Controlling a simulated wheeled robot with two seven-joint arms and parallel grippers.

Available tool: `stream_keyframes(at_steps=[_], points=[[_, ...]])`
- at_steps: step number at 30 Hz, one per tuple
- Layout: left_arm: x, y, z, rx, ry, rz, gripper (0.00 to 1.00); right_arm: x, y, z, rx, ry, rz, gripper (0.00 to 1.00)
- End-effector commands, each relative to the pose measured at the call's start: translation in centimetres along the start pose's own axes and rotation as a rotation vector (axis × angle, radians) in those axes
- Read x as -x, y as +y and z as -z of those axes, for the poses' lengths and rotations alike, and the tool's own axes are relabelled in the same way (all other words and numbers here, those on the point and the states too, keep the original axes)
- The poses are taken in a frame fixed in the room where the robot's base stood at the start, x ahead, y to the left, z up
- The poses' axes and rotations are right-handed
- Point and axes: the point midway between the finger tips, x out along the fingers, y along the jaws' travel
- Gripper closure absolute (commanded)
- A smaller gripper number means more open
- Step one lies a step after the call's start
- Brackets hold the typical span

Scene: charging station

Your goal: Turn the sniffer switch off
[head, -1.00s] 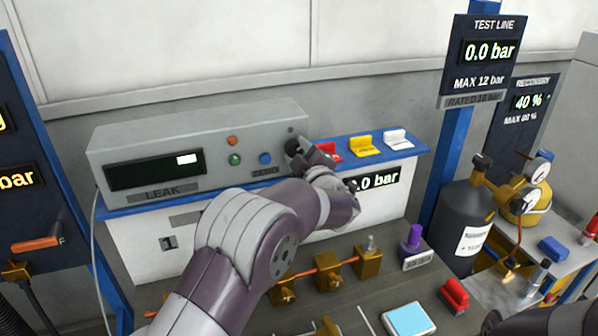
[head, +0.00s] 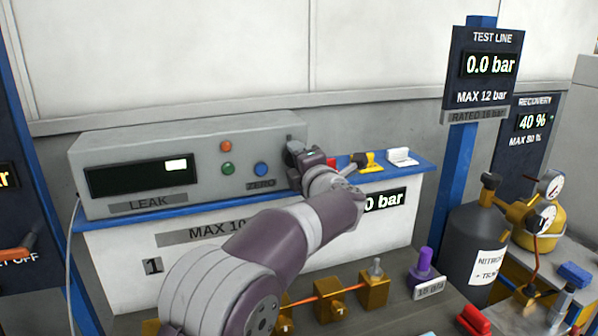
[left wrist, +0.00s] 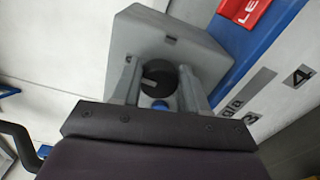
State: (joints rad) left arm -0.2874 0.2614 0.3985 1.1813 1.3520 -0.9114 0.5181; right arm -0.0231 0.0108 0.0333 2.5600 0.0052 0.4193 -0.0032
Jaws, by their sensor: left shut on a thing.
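The grey sniffer unit (head: 190,165) marked LEAK stands on the blue shelf, with a lit patch in its dark display. In the left wrist view its grey side (left wrist: 185,42) carries a round dark rotary switch (left wrist: 157,74) with a pale mark. My left gripper (head: 296,152) is at the unit's right end and hides the switch in the head view. In the left wrist view the fingers of my left gripper (left wrist: 160,84) lie on both sides of the switch, shut on it. My right gripper is not in view.
Red, yellow and white tags (head: 400,157) stand on the blue shelf (head: 415,168) right of my gripper. A dark gas cylinder (head: 474,245) stands at the right.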

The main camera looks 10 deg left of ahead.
Motion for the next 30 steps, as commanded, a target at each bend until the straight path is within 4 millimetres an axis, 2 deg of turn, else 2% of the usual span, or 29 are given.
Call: stream_keyframes(at_steps=[6, 24, 25, 26, 27, 30], points=[[-0.04, -0.01, 0.13, 0.076, 0.003, -0.002, 0.87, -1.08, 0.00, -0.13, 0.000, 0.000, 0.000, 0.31], [-0.05, -0.04, 0.10, 0.107, 0.003, 0.001, 0.87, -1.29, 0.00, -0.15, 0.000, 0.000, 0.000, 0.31], [-0.05, -0.04, 0.11, 0.107, 0.004, 0.002, 0.47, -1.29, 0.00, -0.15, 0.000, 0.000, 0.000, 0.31], [-0.05, -0.05, 0.10, 0.107, 0.003, 0.002, 0.37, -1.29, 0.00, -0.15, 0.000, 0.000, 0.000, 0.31], [-0.05, -0.05, 0.09, 0.106, 0.003, 0.002, 0.31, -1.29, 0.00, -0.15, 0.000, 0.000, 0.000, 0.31], [-0.04, -0.05, 0.07, 0.106, 0.002, 0.002, 0.31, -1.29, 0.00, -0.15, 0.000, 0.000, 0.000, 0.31]])
